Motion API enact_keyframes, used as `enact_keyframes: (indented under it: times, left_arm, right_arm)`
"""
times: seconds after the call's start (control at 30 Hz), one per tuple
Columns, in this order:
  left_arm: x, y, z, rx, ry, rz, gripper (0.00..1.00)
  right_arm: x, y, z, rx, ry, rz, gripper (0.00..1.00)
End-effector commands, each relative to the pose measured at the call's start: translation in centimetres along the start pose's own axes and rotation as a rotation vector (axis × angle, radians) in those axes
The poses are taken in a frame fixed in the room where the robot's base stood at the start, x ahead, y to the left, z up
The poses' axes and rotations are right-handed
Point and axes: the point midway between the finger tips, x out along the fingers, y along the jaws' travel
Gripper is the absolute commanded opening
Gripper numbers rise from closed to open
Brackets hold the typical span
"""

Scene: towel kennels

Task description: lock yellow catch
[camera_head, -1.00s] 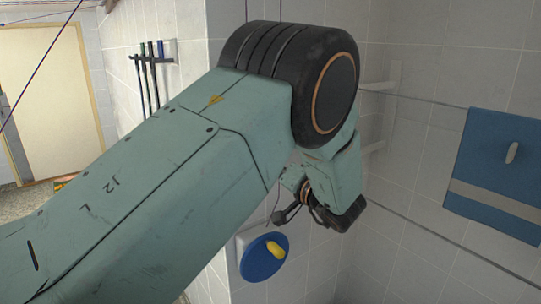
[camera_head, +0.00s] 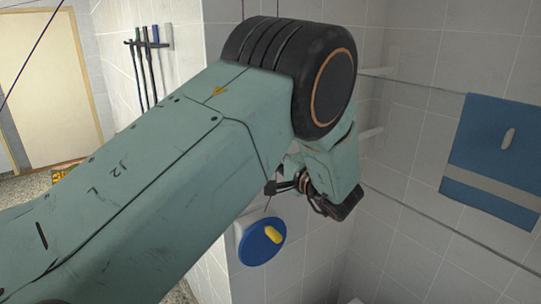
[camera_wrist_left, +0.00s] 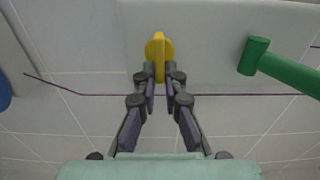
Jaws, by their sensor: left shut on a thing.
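The yellow catch (camera_wrist_left: 158,55) is a small upright yellow tab on a pale panel (camera_wrist_left: 210,50) in the left wrist view. My left gripper (camera_wrist_left: 161,88) has its two fingers close together, shut on the lower part of the tab. In the head view my left gripper (camera_head: 275,188) is partly hidden by its own wrist, above a blue disc (camera_head: 254,250) with a yellow knob (camera_head: 273,235). I cannot pick out the gripped catch in the head view. My right gripper is not in view.
A green bar (camera_wrist_left: 290,70) juts out right of the catch. A purple line (camera_wrist_left: 240,95) runs behind the fingers. A blue towel (camera_head: 495,160) hangs at right in the head view. Tools hang on a wall rack (camera_head: 148,44) at left, near a door (camera_head: 55,85).

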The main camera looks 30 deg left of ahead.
Motion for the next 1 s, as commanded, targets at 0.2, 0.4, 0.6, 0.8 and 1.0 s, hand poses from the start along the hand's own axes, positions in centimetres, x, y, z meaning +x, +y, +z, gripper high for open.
enact_keyframes:
  times: [0.2,0.4,0.6,0.8,1.0]
  left_arm:
    - [0.12,-0.71,-0.25,0.024,0.002,-0.013,0.00]
    - [0.12,-0.70,-0.25,0.029,0.002,-0.013,0.00]
    - [0.11,-0.70,-0.24,0.028,0.002,-0.013,0.00]
    - [0.08,-0.45,-0.15,0.030,0.001,-0.009,0.26]
    - [0.05,-0.19,-0.07,0.034,0.001,-0.005,0.32]
  right_arm:
    - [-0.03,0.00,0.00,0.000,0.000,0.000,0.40]
    - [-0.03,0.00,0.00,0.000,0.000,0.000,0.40]
    - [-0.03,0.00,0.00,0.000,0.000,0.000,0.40]
    - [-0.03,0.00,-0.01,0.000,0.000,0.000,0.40]
    - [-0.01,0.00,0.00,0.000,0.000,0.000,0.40]
